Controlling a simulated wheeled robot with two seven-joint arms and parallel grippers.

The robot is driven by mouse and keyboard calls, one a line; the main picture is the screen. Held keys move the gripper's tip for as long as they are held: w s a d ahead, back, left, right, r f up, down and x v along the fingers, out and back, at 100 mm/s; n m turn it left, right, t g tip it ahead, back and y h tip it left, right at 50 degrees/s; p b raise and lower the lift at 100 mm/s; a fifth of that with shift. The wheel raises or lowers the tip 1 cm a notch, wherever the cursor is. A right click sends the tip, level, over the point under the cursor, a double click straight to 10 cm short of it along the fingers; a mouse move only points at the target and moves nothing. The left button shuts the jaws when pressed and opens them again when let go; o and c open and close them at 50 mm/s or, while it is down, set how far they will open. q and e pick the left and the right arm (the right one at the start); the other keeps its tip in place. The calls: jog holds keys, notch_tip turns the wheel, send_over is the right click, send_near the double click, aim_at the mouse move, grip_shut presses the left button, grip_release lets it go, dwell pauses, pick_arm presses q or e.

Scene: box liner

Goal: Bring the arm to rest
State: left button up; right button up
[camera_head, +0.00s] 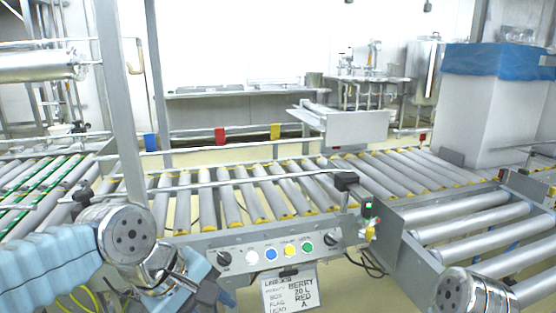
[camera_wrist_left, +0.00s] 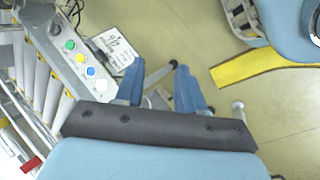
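My left arm (camera_head: 125,238) comes in from the lower left in the head view, in front of the conveyor's control panel. My left gripper (camera_wrist_left: 159,82) shows in the left wrist view with its two blue fingers apart and nothing between them. It points down past the conveyor's edge, over the floor. Part of my right arm (camera_head: 470,292) shows at the lower right of the head view; its gripper is out of view.
A roller conveyor (camera_head: 235,207) crosses the middle, with a button panel (camera_head: 275,250) and a hanging sign (camera_head: 289,291) on its front. A white box with a blue liner (camera_head: 497,60) stands at the back right. Open floor (camera_wrist_left: 180,30) lies below the left gripper.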

pick_arm(q)
jog(key=w+f+m+g+p, duration=0.1)
jog(key=w+f+m, duration=0.15)
jog(key=f, duration=1.05)
jog(key=w+f+m, duration=0.1)
jog(key=w+f, duration=0.3)
jog(key=f, duration=0.9)
jog(key=s+f+m, duration=0.2)
jog(key=s+f, duration=0.3)
jog(key=f, duration=0.4)
jog(key=s+a+f+m+g+y+p, duration=0.1)
jog(key=s+f+m, duration=0.1)
jog(key=s+f, duration=0.4)
notch_tip(320, 180, down, 4)
jog(key=shift+s+a+f, duration=0.25)
jog(key=shift+a, duration=0.05)
